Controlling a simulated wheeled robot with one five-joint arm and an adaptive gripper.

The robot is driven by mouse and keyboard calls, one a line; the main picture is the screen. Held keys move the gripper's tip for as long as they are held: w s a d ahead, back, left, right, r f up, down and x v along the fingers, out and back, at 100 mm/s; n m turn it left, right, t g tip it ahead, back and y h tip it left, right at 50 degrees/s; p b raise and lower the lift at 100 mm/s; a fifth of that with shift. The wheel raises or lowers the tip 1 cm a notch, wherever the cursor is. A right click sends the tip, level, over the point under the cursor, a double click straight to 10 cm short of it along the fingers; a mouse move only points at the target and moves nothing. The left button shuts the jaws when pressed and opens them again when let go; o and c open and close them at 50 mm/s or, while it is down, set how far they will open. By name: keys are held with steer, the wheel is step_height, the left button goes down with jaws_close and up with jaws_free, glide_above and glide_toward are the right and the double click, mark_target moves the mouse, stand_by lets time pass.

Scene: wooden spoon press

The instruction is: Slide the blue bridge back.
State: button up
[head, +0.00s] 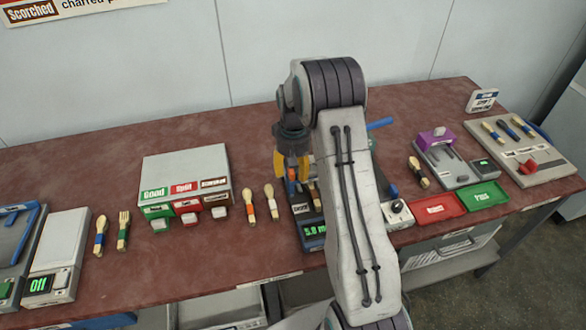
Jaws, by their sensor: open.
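My gripper (291,168), with yellow fingers, points down near the middle of the table and is open. It is just above or in front of a grey machine whose green display (314,230) reads about 5.0. My arm hides most of this machine. A blue bar (380,123) sticks out to the right from behind my arm; what it joins is hidden. Another blue frame (22,228) stands on a grey device at the far left edge, cut off by the picture. I cannot tell for certain which blue part is the bridge. Nothing shows clearly between the fingers.
A grey box (186,165) with green, red and dark bins stands left of my gripper. Several wooden utensils lie around. A red tray (437,209) and a green tray (484,196) lie at the right front, near a purple block (437,138). The red-brown table (90,165) is bare at back left.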

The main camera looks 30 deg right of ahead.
steer(key=shift+c, duration=0.2)
jaws_close()
stand_by(0.4)
